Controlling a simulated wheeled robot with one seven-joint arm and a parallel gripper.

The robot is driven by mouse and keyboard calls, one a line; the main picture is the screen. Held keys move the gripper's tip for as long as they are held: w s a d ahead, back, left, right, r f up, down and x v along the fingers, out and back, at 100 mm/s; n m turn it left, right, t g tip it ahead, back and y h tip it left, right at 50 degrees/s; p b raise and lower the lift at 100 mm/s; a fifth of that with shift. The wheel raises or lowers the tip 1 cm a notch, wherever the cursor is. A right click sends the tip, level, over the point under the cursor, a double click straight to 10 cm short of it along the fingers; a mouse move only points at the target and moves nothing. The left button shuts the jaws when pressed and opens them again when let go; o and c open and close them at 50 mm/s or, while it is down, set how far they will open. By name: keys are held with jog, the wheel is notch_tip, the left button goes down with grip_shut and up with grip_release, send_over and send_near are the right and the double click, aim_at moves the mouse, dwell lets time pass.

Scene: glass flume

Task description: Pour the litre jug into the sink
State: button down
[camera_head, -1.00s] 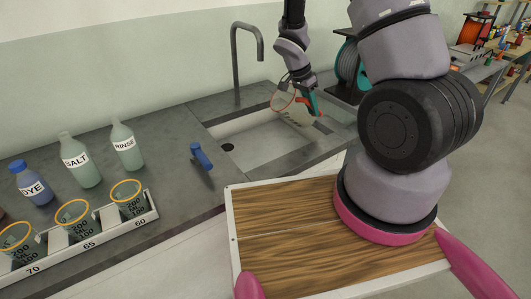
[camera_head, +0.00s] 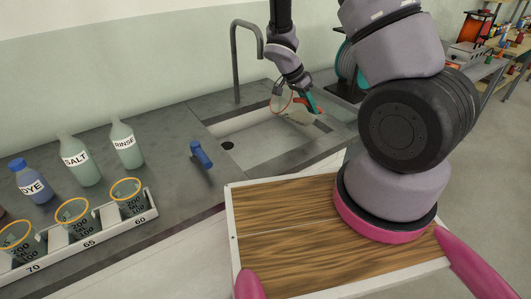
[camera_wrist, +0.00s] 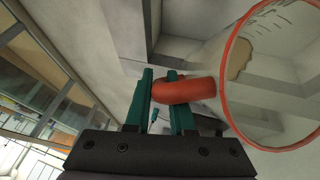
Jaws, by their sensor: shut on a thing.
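The litre jug (camera_head: 277,103) is clear, with an orange-red rim and handle. It is tilted in the air over the sink (camera_head: 240,138), towards its back right. In the wrist view the sink also shows, behind the jug. My gripper (camera_head: 310,106) has teal fingers shut on the jug's handle; in the wrist view the handle (camera_wrist: 190,91) sits between the fingertips, and the round rim (camera_wrist: 224,75) is to the right. A small tan patch shows through the jug in the wrist view. I cannot tell how much liquid is inside, and no clear stream shows.
A tall grey tap (camera_head: 234,60) stands behind the sink, left of my gripper. Bottles and a rack (camera_head: 100,228) of orange-rimmed beakers are on the left counter. A dark-based reel (camera_head: 347,70) stands right of the sink.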

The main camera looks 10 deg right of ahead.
aim_at(299, 119)
jog(key=shift+a+r+h+p, duration=0.4)
jog(key=shift+r+h+p, duration=0.2)
jog(key=shift+h, duration=0.3)
jog(key=shift+s+a+f+h+p, duration=0.1)
jog(key=shift+a+f+h+p, duration=0.3)
jog(key=shift+h, duration=0.5)
dwell(0.4)
jog(key=shift+t+h, duration=0.3)
jog(key=shift+h, duration=0.4)
jog(key=shift+s+a+f+p, duration=0.1)
jog(key=shift+a+f+p, duration=0.35)
jog(key=shift+f, duration=0.65)
jog(key=shift+a+f+p, duration=0.15)
jog(key=shift+a+f, duration=0.5)
jog(key=shift+f, duration=0.55)
